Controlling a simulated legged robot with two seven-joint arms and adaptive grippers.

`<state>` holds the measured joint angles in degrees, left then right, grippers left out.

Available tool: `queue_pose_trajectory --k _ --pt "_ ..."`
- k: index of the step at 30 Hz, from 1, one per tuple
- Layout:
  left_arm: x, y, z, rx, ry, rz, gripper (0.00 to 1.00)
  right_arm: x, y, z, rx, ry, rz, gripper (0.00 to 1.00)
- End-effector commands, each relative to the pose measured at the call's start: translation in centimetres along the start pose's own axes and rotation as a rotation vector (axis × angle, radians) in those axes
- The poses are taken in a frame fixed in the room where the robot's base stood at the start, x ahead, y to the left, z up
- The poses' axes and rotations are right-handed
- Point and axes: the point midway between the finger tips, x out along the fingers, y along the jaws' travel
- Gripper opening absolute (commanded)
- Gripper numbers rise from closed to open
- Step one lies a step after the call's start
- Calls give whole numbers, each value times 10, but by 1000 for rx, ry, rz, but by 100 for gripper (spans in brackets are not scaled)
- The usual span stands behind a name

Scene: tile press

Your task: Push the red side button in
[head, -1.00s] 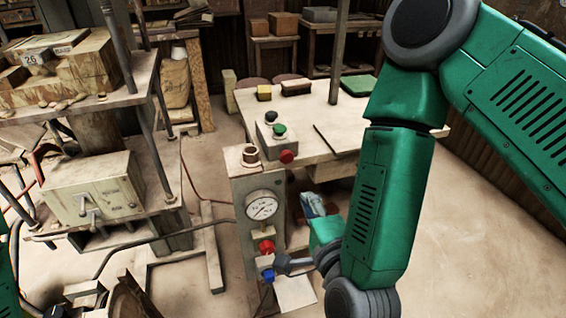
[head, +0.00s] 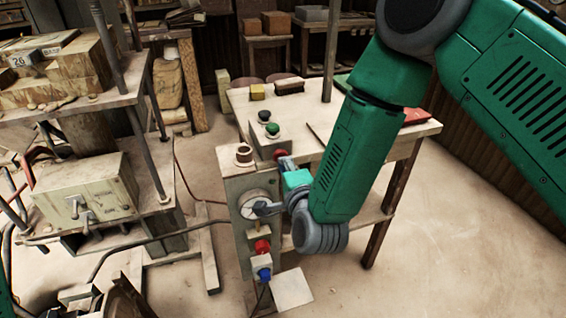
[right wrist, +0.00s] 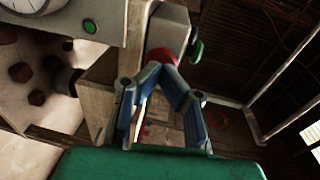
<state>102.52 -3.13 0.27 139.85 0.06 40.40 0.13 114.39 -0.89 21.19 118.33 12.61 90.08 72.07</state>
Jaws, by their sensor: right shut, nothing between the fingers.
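The red side button (head: 280,154) sticks out of the side of a small grey box (head: 262,143) on the table, partly hidden by my right gripper. In the right wrist view the red button (right wrist: 162,56) lies right at the fingertips. My right gripper (head: 285,163) is shut and empty, its tips together just in front of the button. In the right wrist view the gripper (right wrist: 156,68) overlaps the button's lower edge; I cannot tell whether they touch. My left gripper is out of view.
Below, a panel carries a gauge (head: 250,203), another red button (head: 262,246) and a blue button (head: 264,274). A press (head: 85,195) stands at left. The floor at right is clear.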

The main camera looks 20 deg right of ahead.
Motion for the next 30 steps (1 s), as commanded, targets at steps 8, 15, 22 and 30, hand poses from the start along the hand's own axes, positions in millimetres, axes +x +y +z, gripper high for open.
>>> queue_pose_trajectory --k 8,15,22,30 --pt "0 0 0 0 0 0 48 11 0 0 -1 0 1 0" --pt "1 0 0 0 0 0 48 11 0 0 0 0 1 0" --pt "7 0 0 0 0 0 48 35 -1 0 1 3 -1 0" --pt "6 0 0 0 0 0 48 38 -3 0 0 4 -3 0"
